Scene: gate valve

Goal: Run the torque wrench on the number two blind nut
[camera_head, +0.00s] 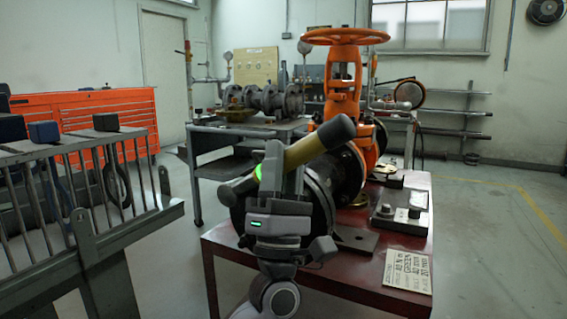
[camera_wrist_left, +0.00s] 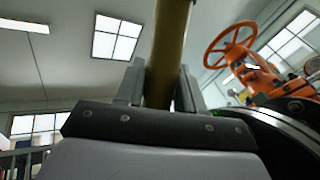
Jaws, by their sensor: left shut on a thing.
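My left gripper (camera_head: 283,170) is in front of the near end of the valve body, shut on a thick tool with a yellow-brown sleeve, which I take to be the torque wrench (camera_head: 320,143). The tool slants from lower left to upper right. In the left wrist view the tool (camera_wrist_left: 168,50) rises between the two fingers (camera_wrist_left: 160,90). The dark flange (camera_head: 322,190) of the orange gate valve (camera_head: 343,95) is behind my gripper and partly hidden by it. I cannot make out the number two blind nut. My right gripper is not in view.
The valve stands on a red table (camera_head: 423,235) with a grey block (camera_head: 400,212) and a written card (camera_head: 408,270). A grey rack (camera_head: 80,150) with hanging tools stands at left. A workbench with pipe fittings (camera_head: 265,102) is behind. The floor at right is clear.

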